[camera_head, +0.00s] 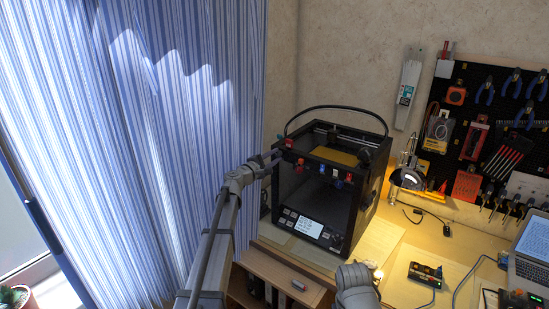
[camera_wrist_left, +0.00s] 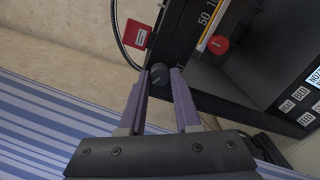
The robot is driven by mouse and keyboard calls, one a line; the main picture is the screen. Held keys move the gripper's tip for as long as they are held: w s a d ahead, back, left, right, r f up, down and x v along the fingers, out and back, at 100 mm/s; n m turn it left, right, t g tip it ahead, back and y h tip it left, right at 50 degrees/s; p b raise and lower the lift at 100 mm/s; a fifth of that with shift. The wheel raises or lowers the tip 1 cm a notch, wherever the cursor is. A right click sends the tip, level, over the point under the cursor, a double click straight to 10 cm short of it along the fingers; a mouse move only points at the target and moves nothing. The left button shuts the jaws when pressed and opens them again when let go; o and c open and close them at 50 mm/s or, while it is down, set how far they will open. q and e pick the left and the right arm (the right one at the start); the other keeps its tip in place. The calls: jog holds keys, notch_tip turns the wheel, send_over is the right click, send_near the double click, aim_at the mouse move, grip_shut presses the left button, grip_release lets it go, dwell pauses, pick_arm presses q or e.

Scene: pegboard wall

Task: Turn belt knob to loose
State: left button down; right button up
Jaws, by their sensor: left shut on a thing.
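The black 3D printer (camera_head: 351,208) stands on the bench. In the left wrist view, a round dark knob (camera_wrist_left: 160,73) is at the left edge of the printer's front frame, between the fingertips of my left gripper (camera_wrist_left: 161,80). The gripper is shut on this knob. In the head view, my left gripper (camera_head: 272,158) reaches the printer's upper left front corner, and the knob cannot be made out there. A red tag (camera_wrist_left: 139,33) and a red round knob (camera_wrist_left: 218,44) are close by. My right gripper is not in view.
A black hose or cable arcs over the printer. The printer's screen (camera_head: 307,228) and buttons are low on its front. A lamp (camera_head: 408,177), a pegboard of tools (camera_head: 490,130) and a laptop (camera_head: 533,245) are to the right. A striped curtain (camera_head: 130,130) hangs at the left.

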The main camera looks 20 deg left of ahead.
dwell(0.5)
pick_arm(q)
jog(key=c, duration=0.6)
grip_release()
jog(key=v, duration=0.7)
jog(key=shift+s, duration=0.4)
jog(key=shift+a, duration=0.15)
